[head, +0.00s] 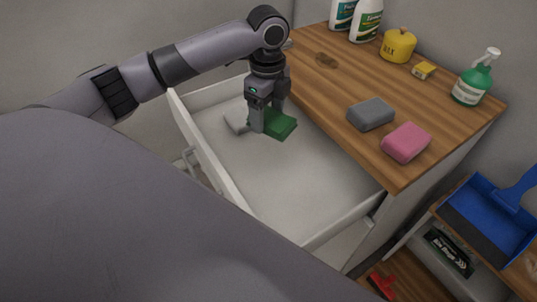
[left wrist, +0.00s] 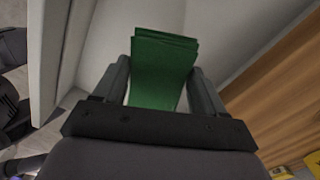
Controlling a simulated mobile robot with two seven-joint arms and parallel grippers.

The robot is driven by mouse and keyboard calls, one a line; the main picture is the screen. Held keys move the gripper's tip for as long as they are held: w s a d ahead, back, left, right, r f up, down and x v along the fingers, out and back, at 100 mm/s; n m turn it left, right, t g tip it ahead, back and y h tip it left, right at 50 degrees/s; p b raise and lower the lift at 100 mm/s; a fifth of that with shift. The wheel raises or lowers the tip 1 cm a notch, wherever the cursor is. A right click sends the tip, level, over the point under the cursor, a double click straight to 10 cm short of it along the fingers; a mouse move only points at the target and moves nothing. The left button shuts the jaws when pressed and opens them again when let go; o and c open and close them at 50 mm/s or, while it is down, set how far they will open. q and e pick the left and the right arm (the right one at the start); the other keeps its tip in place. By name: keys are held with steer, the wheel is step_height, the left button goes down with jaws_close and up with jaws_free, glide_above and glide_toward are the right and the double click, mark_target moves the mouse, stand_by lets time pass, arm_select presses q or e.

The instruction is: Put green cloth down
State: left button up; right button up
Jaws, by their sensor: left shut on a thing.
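The green cloth (head: 275,124) is a folded stack, held by my left gripper (head: 265,128) inside the open white drawer (head: 290,190), near its far end. In the left wrist view the cloth (left wrist: 163,65) sits between the two fingers of my left gripper (left wrist: 163,85), with its folded edges facing up. The gripper is shut on it. I cannot tell whether the cloth touches the drawer floor. My right gripper is not in view.
The wooden counter (head: 335,85) beside the drawer bears a grey sponge (head: 371,114), a pink sponge (head: 406,142), a green spray bottle (head: 472,84), a yellow tin (head: 397,46) and white bottles (head: 366,20). A blue dustpan (head: 490,215) lies lower right. The drawer's near part is empty.

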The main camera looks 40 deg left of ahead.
arm_select(q)
steer(key=b, duration=0.1)
glide_above(268, 162)
step_height(268, 162, down, 10)
steer(key=shift+f, duration=0.1)
step_height(268, 162, down, 4)
steer(key=shift+r+p, duration=0.25)
steer(key=shift+p, duration=0.2)
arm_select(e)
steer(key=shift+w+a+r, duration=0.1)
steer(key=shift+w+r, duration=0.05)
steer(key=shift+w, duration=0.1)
arm_select(q)
steer(key=shift+f, duration=0.15)
steer(key=o, duration=1.2)
